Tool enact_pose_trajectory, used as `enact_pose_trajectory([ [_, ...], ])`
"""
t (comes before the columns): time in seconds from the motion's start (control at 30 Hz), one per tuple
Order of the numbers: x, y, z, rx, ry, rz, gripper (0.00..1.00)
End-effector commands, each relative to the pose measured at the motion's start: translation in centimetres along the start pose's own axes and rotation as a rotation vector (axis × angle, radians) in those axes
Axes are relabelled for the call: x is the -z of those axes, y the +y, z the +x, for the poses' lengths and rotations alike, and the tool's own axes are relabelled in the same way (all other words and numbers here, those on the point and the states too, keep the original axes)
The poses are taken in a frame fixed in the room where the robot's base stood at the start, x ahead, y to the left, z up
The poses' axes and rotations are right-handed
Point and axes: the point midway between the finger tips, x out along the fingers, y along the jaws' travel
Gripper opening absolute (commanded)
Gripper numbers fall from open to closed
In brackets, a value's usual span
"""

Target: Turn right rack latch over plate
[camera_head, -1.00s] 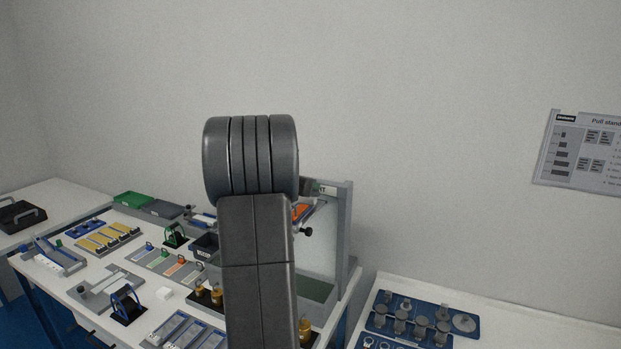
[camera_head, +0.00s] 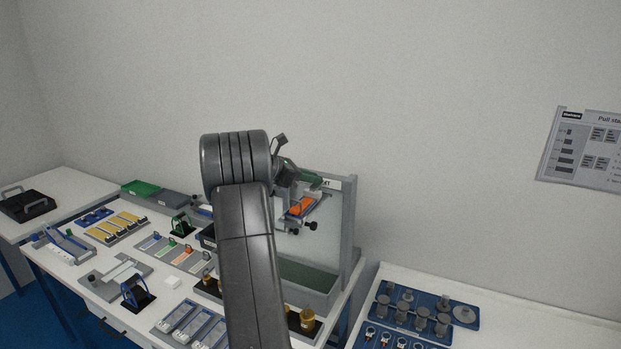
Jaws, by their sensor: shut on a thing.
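My gripper (camera_head: 308,180) is at the upper part of the upright grey rack panel (camera_head: 346,222), just above the orange plate (camera_head: 302,206). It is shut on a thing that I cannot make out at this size. A green part shows at its tip. The orange plate sits tilted in a grey holder in front of the panel. Dark knobs (camera_head: 310,226) show at the holder's lower side. Which of these parts is the right rack latch, and how it is turned, I cannot tell. My arm hides the left side of the rack.
A grey tray with a dark green floor (camera_head: 308,276) lies at the panel's foot. Brass weights (camera_head: 307,319) stand in front of it. Small trays and fixtures (camera_head: 117,228) fill the left table. A blue board of grey parts (camera_head: 424,313) lies on the right table.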

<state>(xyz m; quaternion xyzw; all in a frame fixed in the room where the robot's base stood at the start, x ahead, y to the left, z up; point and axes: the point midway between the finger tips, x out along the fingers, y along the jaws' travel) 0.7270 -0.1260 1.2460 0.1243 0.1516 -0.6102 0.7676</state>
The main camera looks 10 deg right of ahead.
Motion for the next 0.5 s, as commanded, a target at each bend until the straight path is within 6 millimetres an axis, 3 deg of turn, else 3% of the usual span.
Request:
enact_pose_trajectory([
  [0.4, -0.04, 0.05, -0.01, 0.004, -0.001, 0.003, 0.0],
  [0.43, -0.05, 0.05, -0.01, 0.004, -0.001, 0.003, 0.27],
  [0.5, -0.05, 0.04, -0.01, 0.004, -0.001, 0.003, 0.41],
])
